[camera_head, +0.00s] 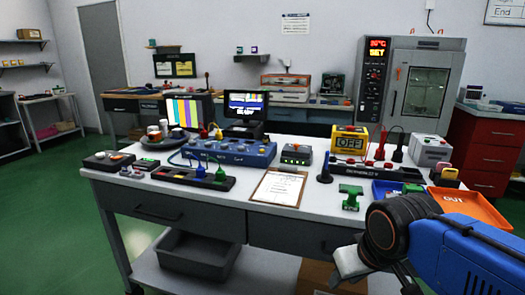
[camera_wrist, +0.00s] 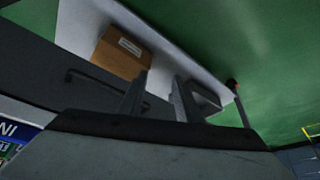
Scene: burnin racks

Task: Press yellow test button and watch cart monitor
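I cannot clearly pick out a yellow test button. Yellow items on the workbench are a yellow box (camera_head: 349,140) reading "OFF" at the back right and a small yellow-topped piece (camera_head: 218,134) at the blue panel (camera_head: 228,153). I cannot tell which is the cart monitor. My gripper (camera_head: 346,264) is low at the bench's front right, apart from these items. In the wrist view its two fingers (camera_wrist: 159,97) stand apart with nothing between them.
The white workbench (camera_head: 240,190) carries a clipboard (camera_head: 278,187), a green piece (camera_head: 351,197) and an orange "OUT" tray (camera_head: 470,207). A cardboard box (camera_wrist: 122,52) sits on the lower shelf. An oven-like cabinet (camera_head: 410,92) stands behind. Green floor at left is clear.

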